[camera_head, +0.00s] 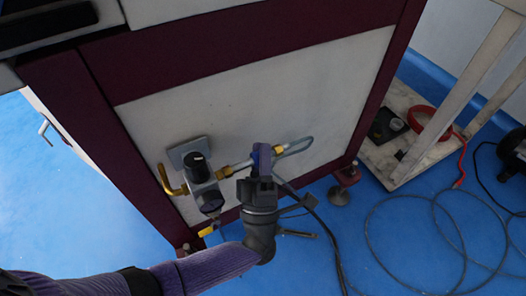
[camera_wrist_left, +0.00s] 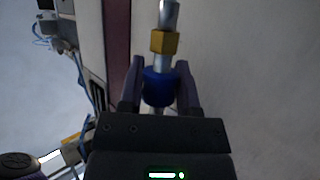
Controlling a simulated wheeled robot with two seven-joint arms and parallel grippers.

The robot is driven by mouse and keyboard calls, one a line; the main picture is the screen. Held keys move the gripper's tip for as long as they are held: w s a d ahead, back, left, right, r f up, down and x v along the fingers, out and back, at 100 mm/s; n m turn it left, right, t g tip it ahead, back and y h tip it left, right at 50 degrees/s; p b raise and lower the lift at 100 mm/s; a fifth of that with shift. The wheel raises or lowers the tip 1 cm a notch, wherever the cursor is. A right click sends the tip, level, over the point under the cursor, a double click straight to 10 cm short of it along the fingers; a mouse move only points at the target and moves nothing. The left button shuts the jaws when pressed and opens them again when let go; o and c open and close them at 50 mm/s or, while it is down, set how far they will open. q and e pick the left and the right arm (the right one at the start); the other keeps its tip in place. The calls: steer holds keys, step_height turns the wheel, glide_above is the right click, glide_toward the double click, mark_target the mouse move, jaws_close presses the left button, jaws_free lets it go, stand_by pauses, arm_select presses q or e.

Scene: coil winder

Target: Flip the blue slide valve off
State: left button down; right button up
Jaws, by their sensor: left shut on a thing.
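The blue slide valve (camera_wrist_left: 158,88) sits on a metal pipe with a brass fitting (camera_wrist_left: 165,42) just beyond it in the left wrist view. My left gripper (camera_wrist_left: 160,85) is shut on the blue valve, with one finger on each side of it. In the head view my left gripper (camera_head: 262,160) is at the pipe on the machine's lower panel and covers most of the valve. My right gripper is not in view.
A regulator with a black knob (camera_head: 197,167) and a brass elbow (camera_head: 172,182) stand left of the gripper. The white machine panel (camera_head: 270,90) is close behind. A coiled hose (camera_head: 430,195) lies on the blue floor at the right. A cart (camera_head: 385,172) holds a red ring.

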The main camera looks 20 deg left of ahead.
arm_select(q)
steer(key=shift+c, duration=1.4)
jaws_free()
steer(key=v, duration=1)
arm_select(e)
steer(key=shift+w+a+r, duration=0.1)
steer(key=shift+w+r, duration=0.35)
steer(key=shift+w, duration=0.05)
